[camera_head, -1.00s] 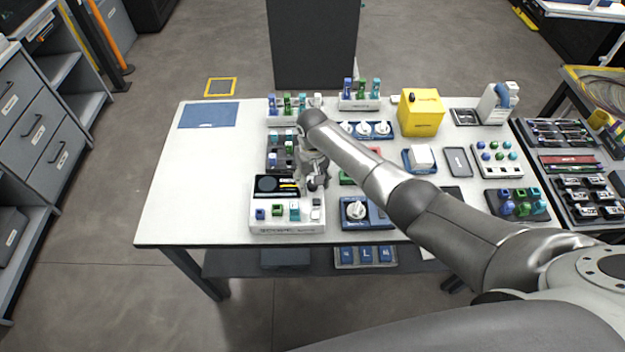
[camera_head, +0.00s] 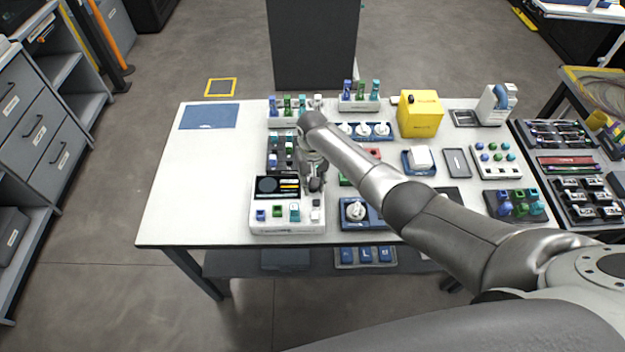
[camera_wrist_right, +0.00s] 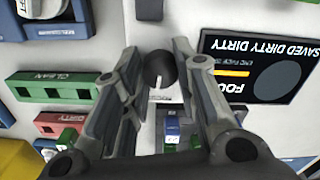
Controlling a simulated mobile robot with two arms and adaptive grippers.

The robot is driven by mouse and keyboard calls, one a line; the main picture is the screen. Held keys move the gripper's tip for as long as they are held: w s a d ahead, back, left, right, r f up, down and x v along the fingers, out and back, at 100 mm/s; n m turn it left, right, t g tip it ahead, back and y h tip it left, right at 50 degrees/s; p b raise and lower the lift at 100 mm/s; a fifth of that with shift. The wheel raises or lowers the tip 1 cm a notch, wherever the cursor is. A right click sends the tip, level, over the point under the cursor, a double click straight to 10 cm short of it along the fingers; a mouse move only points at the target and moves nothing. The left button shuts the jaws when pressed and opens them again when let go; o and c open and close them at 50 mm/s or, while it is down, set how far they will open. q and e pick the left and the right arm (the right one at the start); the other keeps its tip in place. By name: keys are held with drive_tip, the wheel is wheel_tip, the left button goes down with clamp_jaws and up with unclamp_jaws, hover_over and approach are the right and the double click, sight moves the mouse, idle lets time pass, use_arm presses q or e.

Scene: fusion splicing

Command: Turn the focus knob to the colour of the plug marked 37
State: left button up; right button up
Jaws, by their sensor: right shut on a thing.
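The splicer (camera_head: 287,228) is a white box at the table's front, with a dark screen (camera_head: 268,186); in the right wrist view the screen (camera_wrist_right: 262,70) appears upside down, with "FOC" and "SAVED DIRTY DIRTY" legible. The focus knob (camera_wrist_right: 160,72) is dark and round with a white pointer line, beside the screen. My right gripper (camera_head: 315,184) is shut on the knob; its fingers (camera_wrist_right: 160,85) stand on either side of it. Blue, green, teal and white plugs stand in a back rack (camera_head: 293,121). I cannot read a 37 on any plug. My left gripper is not in view.
A green block marked "CLEAN" (camera_wrist_right: 60,88) and a red block (camera_wrist_right: 62,122) lie beside the gripper. A blue unit with a white dial (camera_head: 356,210) stands right of the splicer. A yellow box (camera_head: 420,113) is further back.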

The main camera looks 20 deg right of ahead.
drive_tip(key=m+p, duration=0.1)
drive_tip(key=m, duration=0.3)
drive_tip(key=shift+r+p, duration=0.1)
drive_tip(key=shift+p, duration=0.25)
drive_tip(key=shift+m+p, duration=0.4)
drive_tip(key=shift+m, duration=1.1)
drive_tip(key=o, duration=1.1)
drive_tip(key=shift+c, duration=0.2)
wheel_tip(320, 180, up, 12)
